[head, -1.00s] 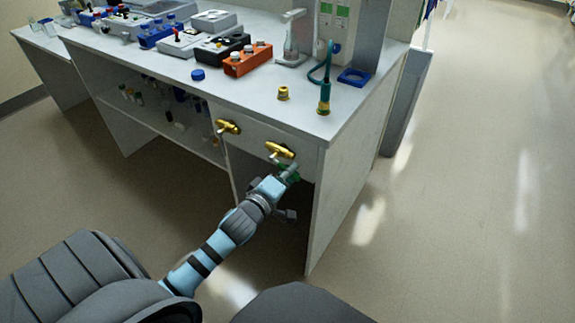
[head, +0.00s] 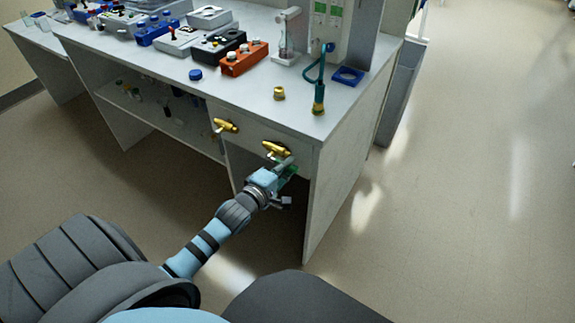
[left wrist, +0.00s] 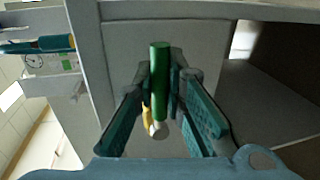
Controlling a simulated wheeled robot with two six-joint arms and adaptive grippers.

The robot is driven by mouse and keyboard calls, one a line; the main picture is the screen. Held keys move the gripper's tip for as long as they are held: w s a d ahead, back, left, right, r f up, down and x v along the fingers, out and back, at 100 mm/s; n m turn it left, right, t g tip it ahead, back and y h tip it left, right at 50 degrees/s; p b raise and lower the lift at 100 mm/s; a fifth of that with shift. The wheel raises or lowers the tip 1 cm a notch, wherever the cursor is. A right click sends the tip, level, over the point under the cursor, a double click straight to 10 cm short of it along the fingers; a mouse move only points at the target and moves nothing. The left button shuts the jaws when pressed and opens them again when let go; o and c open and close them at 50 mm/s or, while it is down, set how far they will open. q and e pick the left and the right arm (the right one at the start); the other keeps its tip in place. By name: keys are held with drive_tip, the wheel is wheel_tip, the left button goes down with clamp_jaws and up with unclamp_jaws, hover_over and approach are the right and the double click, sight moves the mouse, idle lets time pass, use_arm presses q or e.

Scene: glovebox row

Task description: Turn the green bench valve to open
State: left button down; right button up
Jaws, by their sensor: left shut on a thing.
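The green valve handle (left wrist: 160,78) stands upright in the left wrist view, with part of a yellow brass body (left wrist: 147,110) and a pale stem end behind it. My left gripper (left wrist: 160,92) has its two teal fingers closed on either side of the handle and holds it. In the head view my left gripper (head: 285,166) is at the bench's front panel, just below the right-hand brass valve fitting (head: 277,149). The fingers and wrist hide most of the handle there. My right gripper is not in view.
A second brass fitting (head: 226,125) sits on the panel to the left. The bench top (head: 240,100) above carries an orange box (head: 245,60), a blue cap (head: 195,75) and a hose fitting (head: 318,100). Open floor lies to the right of the bench.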

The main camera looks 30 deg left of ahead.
use_arm(q)
drive_tip(key=shift+r, duration=0.1)
drive_tip(key=c, duration=1.6)
unclamp_jaws()
drive_tip(key=shift+c, duration=0.2)
drive_tip(key=s+r, duration=0.2)
drive_tip(key=s, duration=0.9)
drive_tip(key=shift+s+r, duration=0.15)
drive_tip(key=shift+s, duration=0.25)
drive_tip(key=shift+d, duration=0.1)
